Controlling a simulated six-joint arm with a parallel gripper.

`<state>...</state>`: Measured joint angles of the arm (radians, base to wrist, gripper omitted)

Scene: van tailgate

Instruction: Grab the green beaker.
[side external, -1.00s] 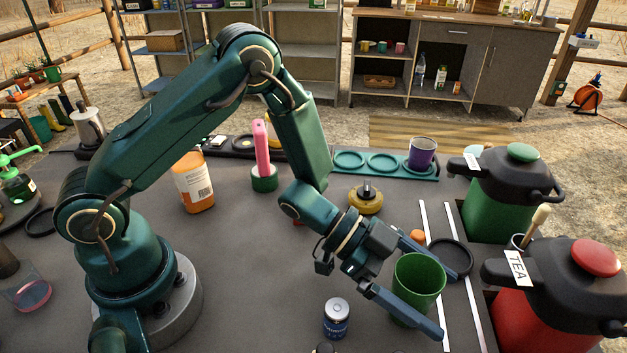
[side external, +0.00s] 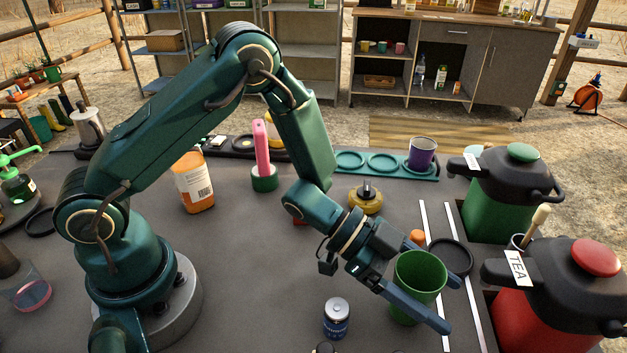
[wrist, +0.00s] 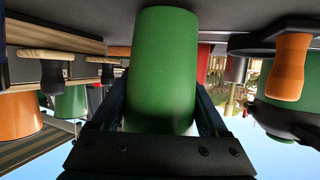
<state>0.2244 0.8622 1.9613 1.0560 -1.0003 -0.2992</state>
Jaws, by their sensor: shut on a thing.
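The green beaker (side external: 419,280) stands upright on the dark grey table, beside the white strips. My gripper (side external: 430,285) is shut on it, with one finger along the near side and the other mostly hidden behind it. In the wrist view the green beaker (wrist: 163,70) fills the middle, between the two fingers (wrist: 163,110). The beaker's base is partly hidden by the near finger in the side view.
A blue can (side external: 337,318) stands close, left of the beaker. A black ring (side external: 451,257) and an orange piece (side external: 417,237) lie behind it. Green (side external: 497,210) and red (side external: 545,318) jugs stand to the right. A purple cup (side external: 422,153) sits on a teal holder (side external: 349,161).

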